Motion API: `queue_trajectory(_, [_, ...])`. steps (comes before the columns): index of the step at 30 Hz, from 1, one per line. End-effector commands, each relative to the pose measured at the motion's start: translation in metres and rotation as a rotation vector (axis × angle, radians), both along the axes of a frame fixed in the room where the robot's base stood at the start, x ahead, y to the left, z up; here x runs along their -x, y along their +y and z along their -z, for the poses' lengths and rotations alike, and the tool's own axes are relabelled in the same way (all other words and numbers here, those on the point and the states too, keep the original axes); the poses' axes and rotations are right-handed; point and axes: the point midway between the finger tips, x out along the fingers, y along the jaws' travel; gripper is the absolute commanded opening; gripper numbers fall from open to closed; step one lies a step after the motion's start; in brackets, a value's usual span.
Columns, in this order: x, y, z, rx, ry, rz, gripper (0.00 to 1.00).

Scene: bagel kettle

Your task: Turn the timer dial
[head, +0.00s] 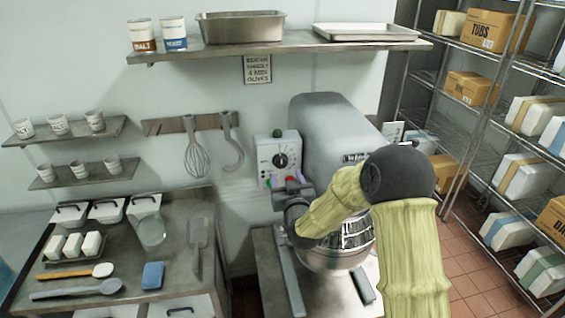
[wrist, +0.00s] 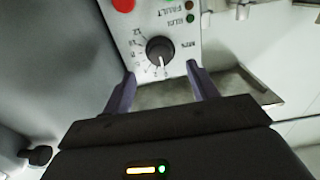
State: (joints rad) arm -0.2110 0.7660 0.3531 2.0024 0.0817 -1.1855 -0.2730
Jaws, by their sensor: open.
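The timer dial is a round black knob (head: 281,160) with a pale pointer mark on a light grey control panel (head: 265,150), at the left of the mixer. In the wrist view the dial (wrist: 160,50) shows upside down with numbers around it.
A red button (wrist: 123,4) and small lamps share the panel; a green button (head: 277,133) tops it. The grey mixer (head: 330,120) stands close at right. A whisk (head: 196,155) and a hook (head: 232,150) hang at left. A shelf (head: 300,42) runs above.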

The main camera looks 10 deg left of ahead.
Motion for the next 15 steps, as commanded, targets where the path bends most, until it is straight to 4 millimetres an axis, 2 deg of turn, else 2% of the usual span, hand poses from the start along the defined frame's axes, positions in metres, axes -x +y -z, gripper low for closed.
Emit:
queue_trajectory(9, [-0.04,0.017,-0.003,0.0,0.0,-0.001,0.59])
queue_trajectory(15, [-0.053,0.023,-0.001,0.0,0.0,-0.001,0.59])
